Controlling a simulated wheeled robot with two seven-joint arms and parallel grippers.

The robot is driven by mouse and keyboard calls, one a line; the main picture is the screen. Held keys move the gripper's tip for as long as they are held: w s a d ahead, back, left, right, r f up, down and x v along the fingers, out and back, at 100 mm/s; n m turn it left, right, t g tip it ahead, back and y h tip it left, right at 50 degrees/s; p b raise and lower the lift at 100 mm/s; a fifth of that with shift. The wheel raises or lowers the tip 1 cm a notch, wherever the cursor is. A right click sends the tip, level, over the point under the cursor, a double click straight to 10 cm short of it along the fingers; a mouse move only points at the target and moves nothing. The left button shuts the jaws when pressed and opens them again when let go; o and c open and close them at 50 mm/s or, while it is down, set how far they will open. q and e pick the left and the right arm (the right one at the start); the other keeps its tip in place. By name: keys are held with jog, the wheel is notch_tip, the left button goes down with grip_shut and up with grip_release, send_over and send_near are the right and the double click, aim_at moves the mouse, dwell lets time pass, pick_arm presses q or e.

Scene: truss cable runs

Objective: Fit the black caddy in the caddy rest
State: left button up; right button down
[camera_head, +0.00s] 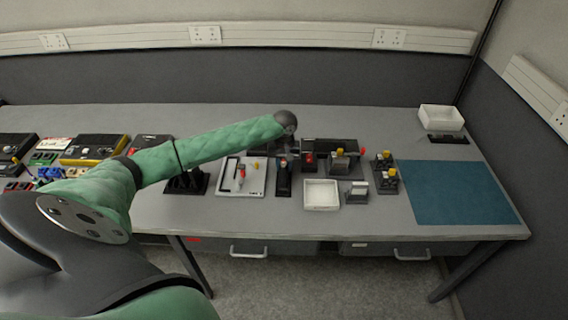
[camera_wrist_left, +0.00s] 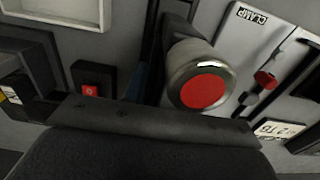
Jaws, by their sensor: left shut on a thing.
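My left gripper (camera_head: 287,145) is over the back middle of the table, seen end-on and partly hidden by its own wrist. It is shut on a dark thing, which seems to be the black caddy (camera_head: 332,145), a long dark box showing just right of the wrist. A wide dark body (camera_wrist_left: 150,155) fills the bottom of the left wrist view; I cannot tell how much of it is caddy and how much gripper. The fingertips are not clear. I cannot make out the caddy rest with certainty. My right gripper is not in view.
Near the gripper are a clamp board (camera_head: 253,186), a black holder (camera_head: 284,182) with a red-ended cylinder (camera_wrist_left: 201,88), a white tray (camera_head: 320,207) and yellow-topped blocks (camera_head: 386,159). A blue mat (camera_head: 455,192) lies clear at right. A white bin (camera_head: 441,117) stands behind it.

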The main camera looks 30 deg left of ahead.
pick_arm(q)
jog(key=shift+f+p, duration=0.3)
jog(key=shift+p, duration=0.15)
dwell(0.5)
jog(key=o, duration=1.4)
jog(key=shift+c, duration=0.2)
jog(key=shift+r+p, duration=3.75)
jog(key=shift+p, duration=0.15)
jog(key=shift+f, duration=0.1)
